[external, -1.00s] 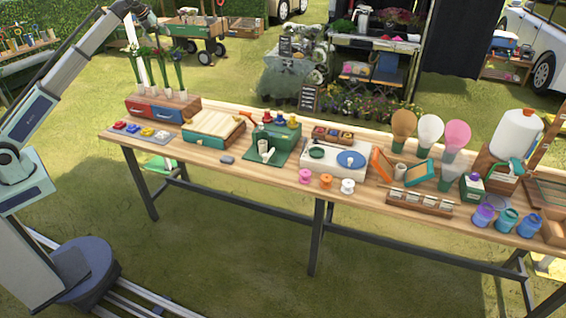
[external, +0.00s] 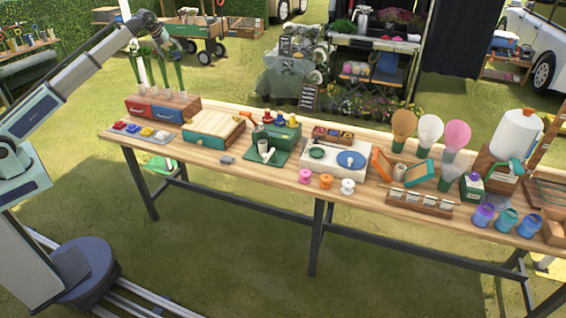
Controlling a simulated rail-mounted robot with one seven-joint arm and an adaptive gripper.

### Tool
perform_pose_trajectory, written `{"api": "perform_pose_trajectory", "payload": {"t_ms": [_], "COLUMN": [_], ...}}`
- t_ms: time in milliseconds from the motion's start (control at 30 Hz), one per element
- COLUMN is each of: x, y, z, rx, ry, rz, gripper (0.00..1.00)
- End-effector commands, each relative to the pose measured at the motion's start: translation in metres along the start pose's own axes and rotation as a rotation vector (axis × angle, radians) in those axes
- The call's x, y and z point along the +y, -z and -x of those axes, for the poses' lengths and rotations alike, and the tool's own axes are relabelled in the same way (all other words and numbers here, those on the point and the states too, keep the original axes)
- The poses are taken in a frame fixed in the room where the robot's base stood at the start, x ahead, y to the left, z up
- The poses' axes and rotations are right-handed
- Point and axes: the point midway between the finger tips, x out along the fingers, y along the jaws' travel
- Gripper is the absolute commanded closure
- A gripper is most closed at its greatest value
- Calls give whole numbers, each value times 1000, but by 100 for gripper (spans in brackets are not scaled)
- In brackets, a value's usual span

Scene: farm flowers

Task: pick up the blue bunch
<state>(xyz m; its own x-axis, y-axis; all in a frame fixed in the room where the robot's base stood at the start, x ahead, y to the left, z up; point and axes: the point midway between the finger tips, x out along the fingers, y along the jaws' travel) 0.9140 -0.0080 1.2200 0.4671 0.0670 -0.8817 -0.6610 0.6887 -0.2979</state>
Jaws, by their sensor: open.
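Several upright flower bunches with long green stems (external: 180,77) stand in a row at the left end of the table. They are behind or on a low unit with a red drawer (external: 138,108) and a blue drawer (external: 168,115). My gripper (external: 164,44) is open at the flower heads, over the right-hand part of the row. It overlaps some heads, so I cannot make out which bunch is the blue one. I cannot tell whether the fingers touch or surround a bunch.
Coloured pieces on a tray (external: 145,133) lie in front of the drawers. A wooden-topped box (external: 212,128) and a green box (external: 280,133) stand to the right. Spools (external: 326,180) sit near the front edge. The air above the table's middle is clear.

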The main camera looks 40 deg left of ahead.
Motion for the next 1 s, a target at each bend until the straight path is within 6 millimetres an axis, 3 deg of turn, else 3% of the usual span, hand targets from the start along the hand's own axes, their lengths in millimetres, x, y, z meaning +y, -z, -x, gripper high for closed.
{"api": "perform_pose_trajectory", "payload": {"t_ms": [167,500,700,733,767,967,1000], "x": [1,3,3,3,3,3,3], "y": [-2,-4,-4,-4,-4,-4,-4], "z": [-10,-50,-52,-52,-51,-51,-51], "rx": [2,2,1,1,1,1,1], "ry": [-2,-2,0,0,0,-1,-1], "rz": [1,0,0,0,0,0,0], "gripper": [5,5,5,8,19,90,92]}}
